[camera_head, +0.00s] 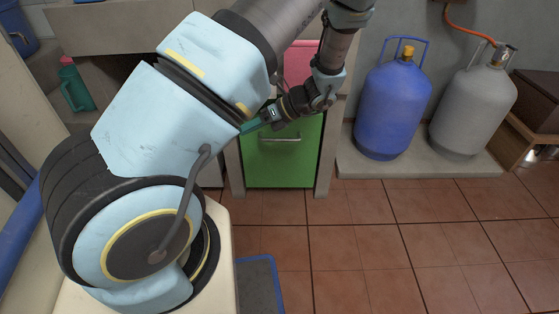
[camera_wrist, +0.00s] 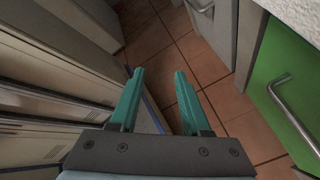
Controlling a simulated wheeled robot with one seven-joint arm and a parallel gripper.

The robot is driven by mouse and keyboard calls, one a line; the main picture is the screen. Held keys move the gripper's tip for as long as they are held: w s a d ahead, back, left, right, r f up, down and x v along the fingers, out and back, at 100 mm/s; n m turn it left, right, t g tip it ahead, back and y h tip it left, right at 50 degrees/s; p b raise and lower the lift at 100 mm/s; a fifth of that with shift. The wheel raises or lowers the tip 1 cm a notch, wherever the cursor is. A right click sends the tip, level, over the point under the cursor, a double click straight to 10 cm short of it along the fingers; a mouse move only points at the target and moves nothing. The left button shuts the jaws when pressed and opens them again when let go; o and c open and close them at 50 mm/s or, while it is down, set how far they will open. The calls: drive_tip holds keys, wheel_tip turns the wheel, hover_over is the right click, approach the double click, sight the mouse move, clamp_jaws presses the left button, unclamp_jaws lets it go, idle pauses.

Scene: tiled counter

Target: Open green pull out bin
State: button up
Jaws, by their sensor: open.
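The green pull out bin (camera_head: 283,160) is a green front panel set between pale posts under the counter. It looks shut, flush in its frame. Its metal bar handle (camera_head: 279,139) runs across the upper part. In the wrist view the green front (camera_wrist: 283,65) is at the right edge, with its handle (camera_wrist: 292,112) in front. My gripper (camera_wrist: 159,72) has two teal fingers spread apart with nothing between them. It points at the floor, left of the handle and apart from it. In the head view my arm hides part of the panel's top left.
A pink panel (camera_head: 301,60) is above the green one. A blue gas bottle (camera_head: 392,108) and a grey one (camera_head: 473,108) stand on a low ledge (camera_head: 420,166) at right. The tiled floor (camera_head: 400,240) in front is clear. A blue-edged grey mat (camera_head: 256,285) lies below.

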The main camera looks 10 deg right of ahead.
sight(280, 141)
drive_tip(key=w+d+f+m+t+b, duration=0.3)
drive_tip(key=d+f+m+t+b, duration=1)
drive_tip(key=d+f+m, duration=0.45)
drive_tip(key=shift+t, duration=0.3)
drive_tip(key=x, duration=0.3)
drive_tip(key=b+x, duration=0.1)
drive_tip(key=x, duration=0.3)
drive_tip(key=b+x, duration=0.1)
drive_tip(key=x, duration=0.2)
drive_tip(key=shift+w+r, duration=0.4)
drive_tip(key=shift+r, duration=0.05)
drive_tip(key=shift+c, duration=0.3)
clamp_jaws()
drive_tip(key=shift+d, duration=0.1)
